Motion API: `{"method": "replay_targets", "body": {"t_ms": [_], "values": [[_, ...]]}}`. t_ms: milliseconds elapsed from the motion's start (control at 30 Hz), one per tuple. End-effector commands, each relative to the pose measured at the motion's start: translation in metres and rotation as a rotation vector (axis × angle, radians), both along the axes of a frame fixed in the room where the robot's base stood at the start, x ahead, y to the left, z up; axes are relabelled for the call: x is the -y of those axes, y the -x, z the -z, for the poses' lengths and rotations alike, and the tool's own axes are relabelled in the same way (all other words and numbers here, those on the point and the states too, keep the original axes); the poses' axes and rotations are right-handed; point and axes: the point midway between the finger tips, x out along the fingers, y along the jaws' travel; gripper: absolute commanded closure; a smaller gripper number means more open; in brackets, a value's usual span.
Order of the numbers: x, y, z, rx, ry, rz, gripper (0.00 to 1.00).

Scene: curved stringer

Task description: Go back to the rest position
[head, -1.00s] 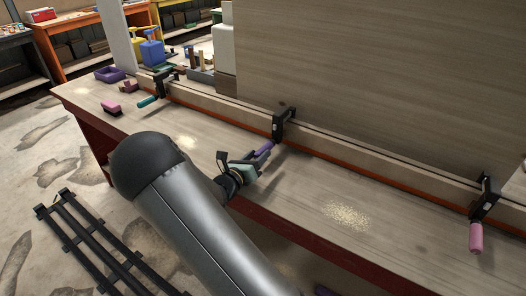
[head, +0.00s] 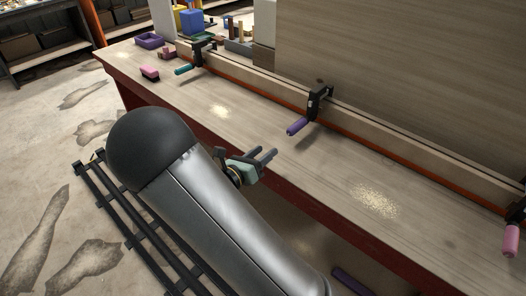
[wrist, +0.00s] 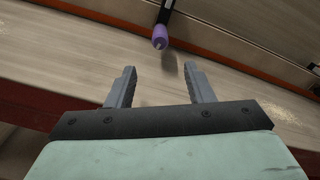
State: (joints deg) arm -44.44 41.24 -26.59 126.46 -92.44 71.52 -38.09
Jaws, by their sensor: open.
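My gripper (head: 268,156) is open and empty over the front edge of the workbench. In the wrist view its two fingers (wrist: 162,88) stand apart with nothing between them. A clamp with a purple handle (head: 297,126) sits on the wooden strip beyond my gripper, apart from it. Its purple handle also shows in the wrist view (wrist: 160,36), ahead of the fingertips.
The workbench (head: 235,118) runs along a tall wooden panel (head: 410,70). A teal-handled clamp (head: 184,69) is at left, a pink-handled clamp (head: 511,240) at right. A pink brush-like block (head: 149,72) and purple tray (head: 149,41) lie at the far left. Sawdust (head: 375,200) lies in front.

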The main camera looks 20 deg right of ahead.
Motion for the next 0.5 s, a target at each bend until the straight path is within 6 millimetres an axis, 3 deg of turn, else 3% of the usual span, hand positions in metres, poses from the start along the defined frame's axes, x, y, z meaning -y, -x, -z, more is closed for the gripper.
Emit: {"method": "replay_targets", "body": {"t_ms": [267,367,500], "values": [[0.0,0.0,0.0,0.0,0.0,0.0,0.52],[0.018,0.019,-0.007,0.051,-0.106,0.103,0.52],[0.051,0.076,-0.016,0.216,-0.399,0.391,0.52]]}}
